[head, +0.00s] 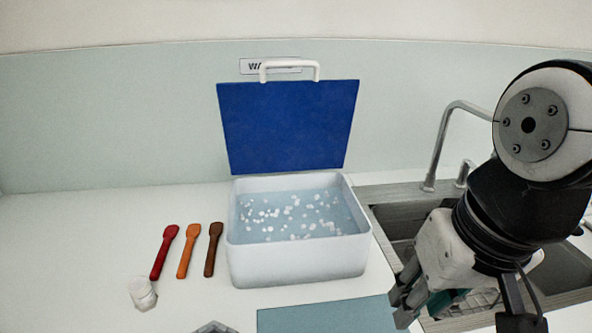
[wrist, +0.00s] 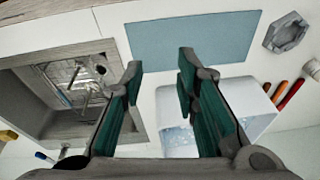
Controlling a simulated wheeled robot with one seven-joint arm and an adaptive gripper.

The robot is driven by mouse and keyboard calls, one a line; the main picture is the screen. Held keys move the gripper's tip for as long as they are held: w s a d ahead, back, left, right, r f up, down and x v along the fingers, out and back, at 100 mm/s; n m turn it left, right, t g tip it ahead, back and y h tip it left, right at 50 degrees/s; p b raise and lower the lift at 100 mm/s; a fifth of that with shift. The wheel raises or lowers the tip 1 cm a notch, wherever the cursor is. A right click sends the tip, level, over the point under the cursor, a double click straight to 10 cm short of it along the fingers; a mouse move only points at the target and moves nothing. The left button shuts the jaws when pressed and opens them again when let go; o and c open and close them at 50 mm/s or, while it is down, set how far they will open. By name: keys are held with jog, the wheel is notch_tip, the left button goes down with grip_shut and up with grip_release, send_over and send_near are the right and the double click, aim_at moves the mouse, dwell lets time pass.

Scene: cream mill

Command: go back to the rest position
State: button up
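My gripper (head: 408,296) hangs at the right in the head view, over the counter's front beside the sink. In the wrist view its two green-padded fingers (wrist: 160,72) are spread apart with nothing between them. A white tub (head: 300,262) of water with several small white pieces floating in it stands left of my gripper, apart from it. Its blue lid (head: 288,125) with a white handle stands raised behind it.
Red (head: 164,252), orange (head: 188,250) and brown (head: 213,249) spatulas lie left of the tub. A small white jar (head: 142,293) stands at front left. A blue-grey mat (head: 325,317) lies in front. The sink (head: 405,222) with a tall faucet (head: 440,145) is at right.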

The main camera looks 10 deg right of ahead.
jog(key=shift+s+a+f+n, duration=0.1)
jog(key=shift+s+f+n, duration=0.05)
jog(key=shift+s+n, duration=0.75)
jog(key=shift+w, duration=0.1)
notch_tip(320, 180, up, 8)
jog(key=t+p, duration=0.1)
jog(key=p, duration=0.5)
jog(key=shift+f+t, duration=0.25)
jog(key=shift+t, duration=0.05)
jog(key=shift+w, duration=0.1)
